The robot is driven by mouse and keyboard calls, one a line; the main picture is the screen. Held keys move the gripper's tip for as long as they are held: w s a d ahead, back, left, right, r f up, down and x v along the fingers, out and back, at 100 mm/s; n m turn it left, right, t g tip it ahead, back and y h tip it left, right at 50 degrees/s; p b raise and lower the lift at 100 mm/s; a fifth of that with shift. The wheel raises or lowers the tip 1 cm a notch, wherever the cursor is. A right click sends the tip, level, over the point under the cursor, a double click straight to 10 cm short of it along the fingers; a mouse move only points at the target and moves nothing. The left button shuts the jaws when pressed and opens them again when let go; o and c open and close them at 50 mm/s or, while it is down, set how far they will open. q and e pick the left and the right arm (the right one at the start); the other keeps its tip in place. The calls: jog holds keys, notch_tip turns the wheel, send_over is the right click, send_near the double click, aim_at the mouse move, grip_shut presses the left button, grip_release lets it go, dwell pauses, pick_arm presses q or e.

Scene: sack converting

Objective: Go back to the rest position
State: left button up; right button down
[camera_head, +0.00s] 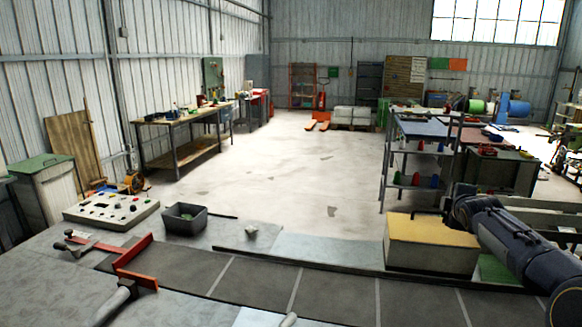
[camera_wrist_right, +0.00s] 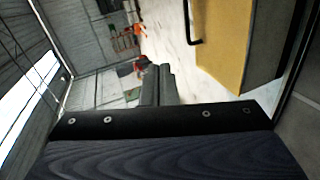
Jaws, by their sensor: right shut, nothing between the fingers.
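My right arm (camera_head: 515,240), dark blue, comes in at the right edge of the head view, beside the yellow-topped box. My right gripper (camera_wrist_right: 159,72) shows in the right wrist view, its two grey fingers together and nothing between them. The wrist is turned, so the room appears sideways there. My left gripper is not seen in either view.
A yellow-topped box (camera_head: 432,243) stands at the bench's right; it also shows in the wrist view (camera_wrist_right: 228,40). A dark bin (camera_head: 185,219), a button panel (camera_head: 110,211) and a red bracket (camera_head: 133,262) are at left. A shelf rack (camera_head: 416,183) stands behind. The middle floor is clear.

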jog(key=s+a+f+m+g+y, duration=0.1)
jog(key=s+a+m, duration=0.2)
jog(key=s, duration=0.6)
jog(key=s+a+f+m+g+y+b, duration=0.1)
jog(key=s+a+m+g, duration=0.2)
jog(key=s, duration=0.6)
jog(key=s+a+f+m+y, duration=0.2)
jog(key=s+a+m, duration=0.2)
jog(key=s, duration=0.5)
jog(key=s+a+f+m+g+y, duration=0.1)
jog(key=s+a+f+m, duration=0.1)
jog(key=s+a+f, duration=0.2)
jog(key=s+a+f+m+g+y, duration=0.1)
jog(key=s+a+f, duration=0.3)
jog(key=s, duration=0.6)
jog(key=s+a+f+m+g+y, duration=0.1)
jog(key=s+a+f+m+g, duration=0.1)
jog(key=s, duration=0.6)
jog(key=shift+a+f+m+b, duration=0.35)
jog(key=shift+a+f+m, duration=0.15)
jog(key=shift+a+f, duration=0.6)
jog(key=shift+a+r, duration=0.15)
jog(key=shift+a, duration=0.05)
